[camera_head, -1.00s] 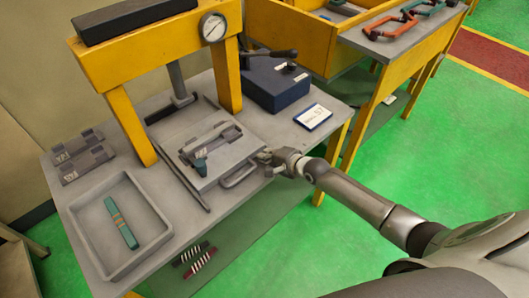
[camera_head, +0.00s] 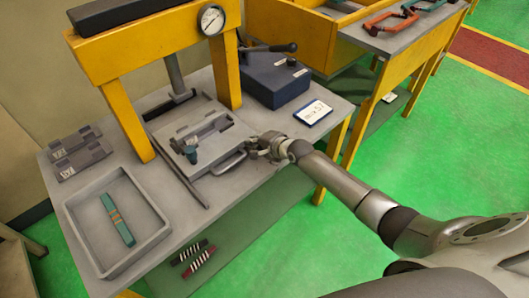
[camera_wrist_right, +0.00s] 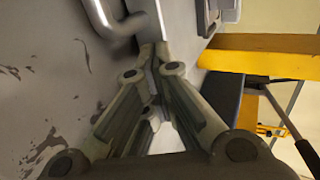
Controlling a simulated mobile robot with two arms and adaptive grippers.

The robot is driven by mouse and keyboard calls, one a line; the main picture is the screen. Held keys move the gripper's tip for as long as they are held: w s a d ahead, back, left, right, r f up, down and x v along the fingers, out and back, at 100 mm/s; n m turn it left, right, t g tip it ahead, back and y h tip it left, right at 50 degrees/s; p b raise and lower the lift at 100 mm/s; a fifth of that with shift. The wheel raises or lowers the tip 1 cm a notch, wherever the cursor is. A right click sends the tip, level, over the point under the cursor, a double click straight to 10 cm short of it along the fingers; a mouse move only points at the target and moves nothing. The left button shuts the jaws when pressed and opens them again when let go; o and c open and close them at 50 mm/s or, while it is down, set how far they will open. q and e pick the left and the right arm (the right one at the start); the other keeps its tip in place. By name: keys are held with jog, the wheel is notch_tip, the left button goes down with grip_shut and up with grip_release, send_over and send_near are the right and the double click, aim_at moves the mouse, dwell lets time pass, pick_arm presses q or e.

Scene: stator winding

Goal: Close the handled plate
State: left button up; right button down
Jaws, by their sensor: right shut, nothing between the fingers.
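The handled plate (camera_head: 228,140) is a grey slab with a loop handle (camera_head: 230,163) on its front edge. It lies on the table between the yellow press legs. A grey block (camera_head: 208,130) and a small dark teal piece (camera_head: 190,154) sit on it. My right gripper (camera_head: 254,149) is shut and empty, low over the table just right of the handle. In the right wrist view its fingertips (camera_wrist_right: 152,50) meet beside the metal handle (camera_wrist_right: 112,22); whether they touch it I cannot tell. My left gripper is out of view.
The yellow press frame (camera_head: 128,125) with a gauge (camera_head: 212,20) stands over the plate. A blue box (camera_head: 275,82) with a lever and a white card (camera_head: 313,112) are at right. A grey tray (camera_head: 92,262) holds a teal striped bar (camera_head: 117,220). Two grey blocks (camera_head: 80,152) lie at left.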

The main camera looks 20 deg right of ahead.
aim_at(234, 124)
jog(key=w+a+b, duration=0.1)
jog(key=w, duration=0.2)
jog(key=w+a+b, duration=0.1)
jog(key=w+b, duration=0.1)
jog(key=w, duration=0.1)
jog(key=w+a+b, duration=0.1)
jog(key=w, duration=0.1)
jog(key=shift+w+a+f+b, duration=0.15)
jog(key=shift+w+b, duration=0.25)
jog(key=shift+w, duration=0.25)
jog(key=shift+r, duration=0.25)
jog(key=shift+w+r, duration=0.1)
